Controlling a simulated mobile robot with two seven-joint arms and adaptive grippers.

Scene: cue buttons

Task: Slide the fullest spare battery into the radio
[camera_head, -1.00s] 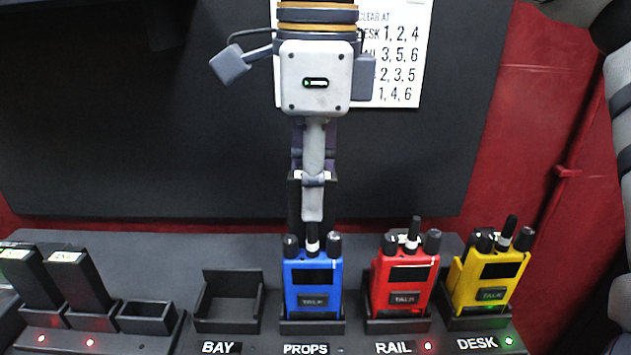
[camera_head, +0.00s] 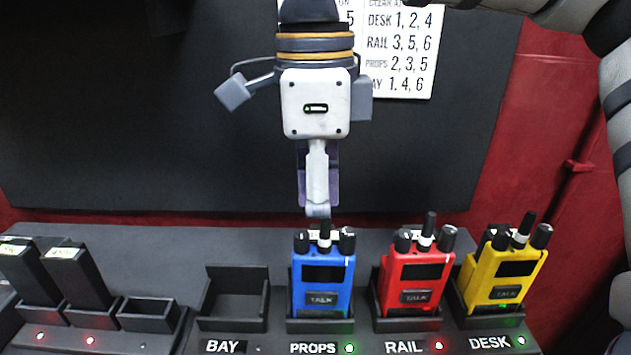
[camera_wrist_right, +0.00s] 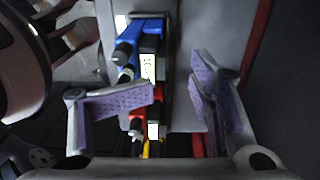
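The blue radio (camera_head: 322,287) stands upright in the PROPS cradle, whose light (camera_head: 349,348) is green. It also shows in the right wrist view (camera_wrist_right: 128,58), with a pale label (camera_wrist_right: 148,66) behind it. My right gripper (camera_head: 318,211) is just above and behind the blue radio. In the right wrist view its fingers (camera_wrist_right: 175,88) are apart with nothing between the pads. Two black spare batteries (camera_head: 30,274) (camera_head: 80,276) stand in the charger at left, both with red lights; their labels are too small to read. The third charger slot (camera_head: 148,316) is empty. My left gripper is out of view.
The red radio (camera_head: 415,285) stands in RAIL with a red light, and the yellow radio (camera_head: 503,270) in DESK with a green light. The BAY cradle (camera_head: 232,305) is empty. A dark panel with a printed notice (camera_head: 402,50) rises behind.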

